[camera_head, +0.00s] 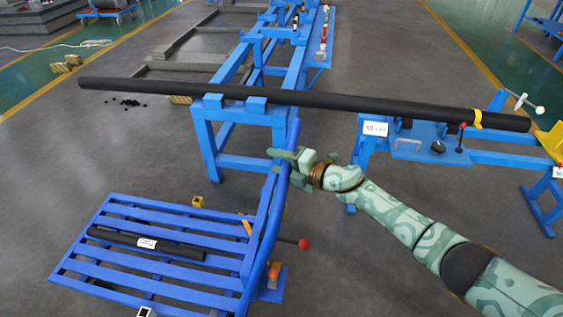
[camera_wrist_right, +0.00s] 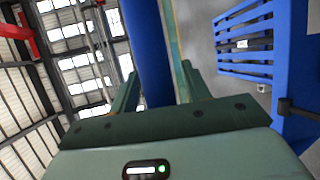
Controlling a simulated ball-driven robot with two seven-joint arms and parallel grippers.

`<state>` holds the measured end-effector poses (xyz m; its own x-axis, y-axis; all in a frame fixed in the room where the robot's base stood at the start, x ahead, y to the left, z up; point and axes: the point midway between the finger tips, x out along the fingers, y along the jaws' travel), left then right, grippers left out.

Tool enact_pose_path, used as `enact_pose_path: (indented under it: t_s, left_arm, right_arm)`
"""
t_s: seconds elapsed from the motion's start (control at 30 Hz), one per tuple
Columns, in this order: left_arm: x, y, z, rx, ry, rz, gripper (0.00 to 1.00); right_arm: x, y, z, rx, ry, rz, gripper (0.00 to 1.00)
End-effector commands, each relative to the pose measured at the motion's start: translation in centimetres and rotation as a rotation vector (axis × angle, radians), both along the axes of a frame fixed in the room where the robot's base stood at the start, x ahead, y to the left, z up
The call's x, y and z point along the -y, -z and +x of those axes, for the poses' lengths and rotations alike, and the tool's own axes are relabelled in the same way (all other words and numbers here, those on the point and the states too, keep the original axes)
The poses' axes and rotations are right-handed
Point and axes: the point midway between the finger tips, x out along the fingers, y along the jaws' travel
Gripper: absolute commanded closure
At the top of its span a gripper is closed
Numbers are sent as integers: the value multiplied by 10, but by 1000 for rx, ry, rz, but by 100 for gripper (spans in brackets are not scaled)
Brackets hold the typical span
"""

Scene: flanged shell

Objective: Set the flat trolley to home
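The flat trolley is a blue slatted platform (camera_head: 95,238) low at the lower left, with a tall blue push handle (camera_head: 272,215) rising at its right side. It also shows in the right wrist view (camera_wrist_right: 243,27). A short black pipe with a white label (camera_head: 120,237) lies on its slats. My right gripper (camera_head: 278,160) is at the upper part of the handle, its fingers on either side of the bar. In the right wrist view the blue bar (camera_wrist_right: 150,40) runs between the spread fingers, with a narrow gap beside the right finger. My left gripper is not in view.
A long black pipe (camera_head: 330,101) lies across a blue stand (camera_head: 205,140) and a blue bench (camera_head: 410,155) beyond the trolley. A red-knobbed lever (camera_head: 303,244) sticks out beside the handle. A small yellow block (camera_head: 198,202) is on the floor.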

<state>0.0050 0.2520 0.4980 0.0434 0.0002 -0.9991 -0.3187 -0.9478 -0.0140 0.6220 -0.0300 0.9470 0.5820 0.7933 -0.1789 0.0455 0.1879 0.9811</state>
Motion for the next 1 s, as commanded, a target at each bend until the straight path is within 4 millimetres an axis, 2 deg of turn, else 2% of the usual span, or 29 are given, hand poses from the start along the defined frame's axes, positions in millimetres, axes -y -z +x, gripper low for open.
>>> enact_pose_path:
  t_s: [0.37, 0.47, 0.7, 0.9, 1.0]
  left_arm:
    - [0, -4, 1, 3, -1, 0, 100]
    - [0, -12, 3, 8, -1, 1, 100]
    - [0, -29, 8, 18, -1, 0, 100]
    - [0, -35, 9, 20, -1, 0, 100]
    - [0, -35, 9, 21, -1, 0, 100]
  right_arm:
    - [8, -2, -4, 0, 3, -2, 53]
    - [22, -7, -14, 0, 3, -2, 53]
    - [73, -18, -53, -1, 1, -4, 53]
    - [109, -25, -80, -1, 1, -3, 53]
    - [120, -27, -88, -1, 0, -2, 53]
